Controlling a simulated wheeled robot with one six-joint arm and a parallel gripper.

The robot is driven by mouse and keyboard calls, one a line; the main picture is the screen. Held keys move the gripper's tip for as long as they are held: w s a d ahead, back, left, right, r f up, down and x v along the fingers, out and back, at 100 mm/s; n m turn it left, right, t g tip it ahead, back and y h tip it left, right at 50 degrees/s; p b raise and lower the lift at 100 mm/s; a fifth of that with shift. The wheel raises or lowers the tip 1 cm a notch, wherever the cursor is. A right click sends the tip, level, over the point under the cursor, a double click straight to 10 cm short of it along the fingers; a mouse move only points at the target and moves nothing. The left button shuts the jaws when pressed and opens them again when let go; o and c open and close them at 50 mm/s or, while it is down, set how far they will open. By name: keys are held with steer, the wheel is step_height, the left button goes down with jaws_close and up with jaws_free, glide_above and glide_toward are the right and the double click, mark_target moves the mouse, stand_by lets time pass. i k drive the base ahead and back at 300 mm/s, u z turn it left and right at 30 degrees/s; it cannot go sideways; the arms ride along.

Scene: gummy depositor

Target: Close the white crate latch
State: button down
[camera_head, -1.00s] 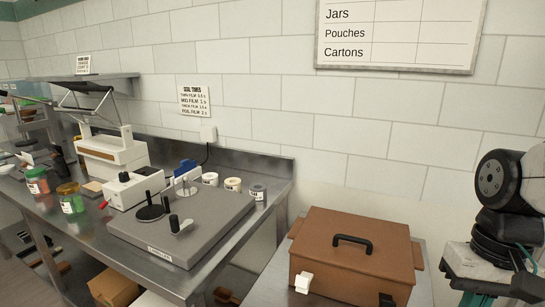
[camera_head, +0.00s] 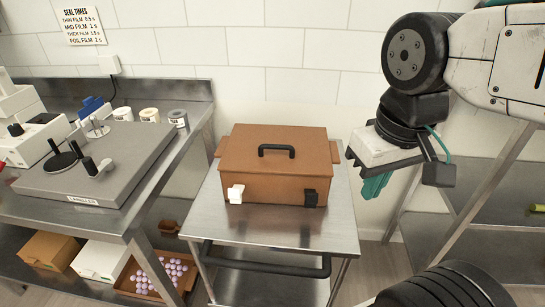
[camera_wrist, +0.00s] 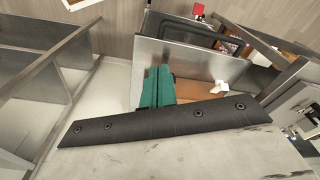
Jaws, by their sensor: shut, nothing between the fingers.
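The brown crate (camera_head: 262,181) stands on a small steel cart, its lid down, with a black handle on top. The white latch (camera_head: 236,193) is at the front left of the crate and sticks out from its face. The black latch (camera_head: 310,198) is at the front right. My gripper (camera_head: 374,188), with green fingers, is right of the crate, apart from it, shut and empty. In the wrist view my green fingers (camera_wrist: 157,88) are together, and the white latch (camera_wrist: 219,87) shows beyond them to the right.
The steel cart (camera_head: 285,229) has bare top in front of the crate and a black push bar (camera_head: 262,262). A steel bench (camera_head: 140,205) with a grey sealing plate stands left. A steel shelf (camera_head: 480,205) stands right.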

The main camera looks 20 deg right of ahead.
mark_target(234, 193)
steer(key=u, duration=2.15)
steer(key=k, duration=0.8)
steer(key=z, duration=1.75)
steer(key=i, duration=0.5)
